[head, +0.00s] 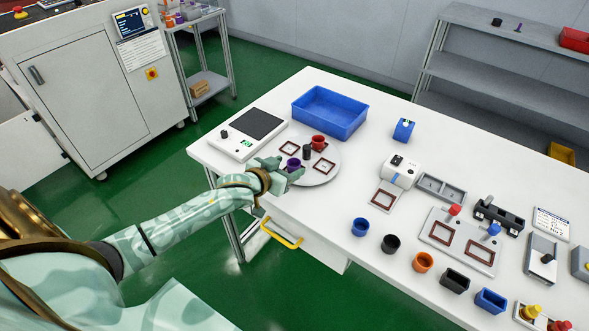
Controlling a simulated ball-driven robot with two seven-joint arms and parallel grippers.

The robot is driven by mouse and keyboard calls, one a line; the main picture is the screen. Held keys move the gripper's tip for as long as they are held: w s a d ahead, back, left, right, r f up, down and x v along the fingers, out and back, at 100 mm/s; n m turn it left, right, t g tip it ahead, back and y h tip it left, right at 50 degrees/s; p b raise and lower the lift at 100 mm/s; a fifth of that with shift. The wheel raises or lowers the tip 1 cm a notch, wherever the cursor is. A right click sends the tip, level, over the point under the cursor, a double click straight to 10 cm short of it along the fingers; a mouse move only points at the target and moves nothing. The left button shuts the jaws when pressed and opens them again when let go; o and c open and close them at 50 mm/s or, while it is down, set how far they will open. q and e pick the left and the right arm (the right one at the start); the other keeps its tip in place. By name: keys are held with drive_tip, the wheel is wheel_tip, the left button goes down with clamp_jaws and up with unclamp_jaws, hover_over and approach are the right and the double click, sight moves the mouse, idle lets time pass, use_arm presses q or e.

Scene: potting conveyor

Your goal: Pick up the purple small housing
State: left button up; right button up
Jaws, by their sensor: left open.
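The purple small housing (293,163) is a small dark purple cup at the near left part of a white round plate (333,172) on the table. My left gripper (288,170) is open, with its fingers right at the purple housing and partly covering it. I cannot tell whether the fingers touch it. My right gripper is out of view.
On the round plate, a black piece (307,152) and a red cup (318,142) stand close by, among brown square frames. A scale (236,145) and a blue bin (331,133) stand behind. Blue, black and orange cups (423,262) line the table's near edge.

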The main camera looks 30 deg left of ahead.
sight(294, 166)
use_arm(q)
drive_tip(key=x, duration=0.2)
drive_tip(key=shift+w+f, duration=0.2)
drive_tip(key=shift+s+r, duration=0.1)
drive_tip(key=shift+c, duration=0.6)
drive_tip(key=c, duration=0.9)
drive_tip(key=shift+r, duration=0.1)
